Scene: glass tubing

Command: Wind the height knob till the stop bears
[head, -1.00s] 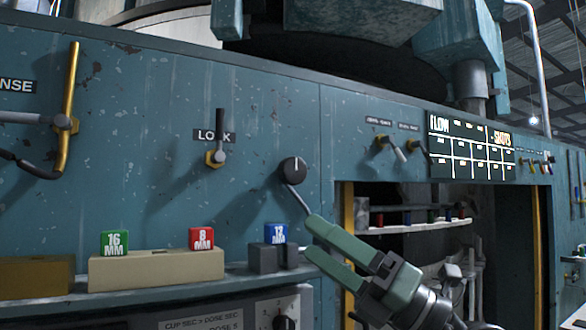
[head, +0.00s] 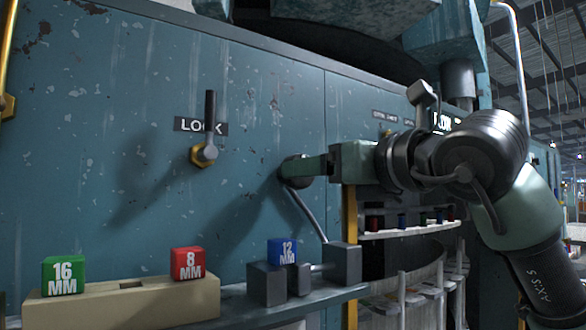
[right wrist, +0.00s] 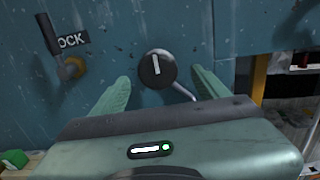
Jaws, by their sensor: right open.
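The round black knob, with a white pointer line close to upright, is on the teal panel in the right wrist view (right wrist: 156,68). In the head view it is mostly hidden behind my right gripper (head: 305,168). In the right wrist view my right gripper's green fingers (right wrist: 160,90) stand open, one on each side of the knob, with gaps showing. A bent silver rod (head: 309,214) runs down right from the knob. Below, a blue 12 MM block (head: 282,252) sits on dark grey blocks (head: 266,284); another grey block (head: 342,263) stands right, on a thin rod. My left gripper is out of view.
A LOCK lever (head: 210,125) points up on the panel, left of the knob. A beige holder (head: 130,305) with green 16 MM (head: 63,276) and red 8 MM (head: 188,264) blocks stands on the ledge. An open bay with a shelf (head: 410,231) lies right.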

